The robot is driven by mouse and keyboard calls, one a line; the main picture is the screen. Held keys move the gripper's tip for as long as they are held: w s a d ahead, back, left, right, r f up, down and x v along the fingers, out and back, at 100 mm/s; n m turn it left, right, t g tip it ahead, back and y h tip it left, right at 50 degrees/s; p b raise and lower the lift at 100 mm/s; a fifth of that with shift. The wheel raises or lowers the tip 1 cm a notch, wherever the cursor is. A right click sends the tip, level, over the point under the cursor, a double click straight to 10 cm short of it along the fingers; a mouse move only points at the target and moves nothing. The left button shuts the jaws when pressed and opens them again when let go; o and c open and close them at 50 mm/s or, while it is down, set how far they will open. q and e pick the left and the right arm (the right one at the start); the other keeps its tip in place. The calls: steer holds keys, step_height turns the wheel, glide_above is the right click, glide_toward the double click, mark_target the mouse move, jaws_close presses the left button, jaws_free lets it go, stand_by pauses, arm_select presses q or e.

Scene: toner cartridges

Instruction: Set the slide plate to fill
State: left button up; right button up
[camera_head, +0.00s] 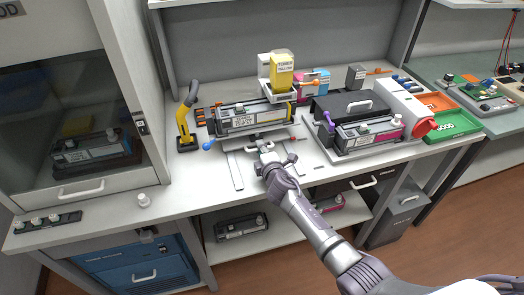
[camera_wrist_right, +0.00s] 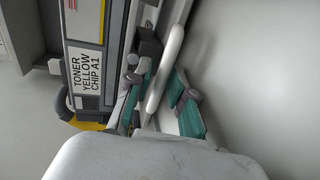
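The filling station holds a black-and-grey toner cartridge (camera_head: 255,117), with a yellow toner bottle (camera_head: 283,72) above it. A pale slide plate (camera_head: 236,172) with rails lies in front of and below the cartridge. A white bar handle (camera_wrist_right: 166,65) is at its front. My right gripper (camera_head: 265,150) is at this handle. In the wrist view its teal finger pads (camera_wrist_right: 160,100) stand apart on either side of the bar, with small gaps visible. My left gripper is not in view.
A yellow lever (camera_head: 184,125) with a grey grip stands left of the station. A black box (camera_head: 350,105) and a magenta-marked cartridge (camera_head: 368,134) stand right. Green (camera_head: 452,124) and orange (camera_head: 437,101) trays lie farther right. The bench front left (camera_head: 185,196) is mostly clear.

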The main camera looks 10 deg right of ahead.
steer(key=v, duration=1.2)
steer(key=shift+s+f, duration=0.1)
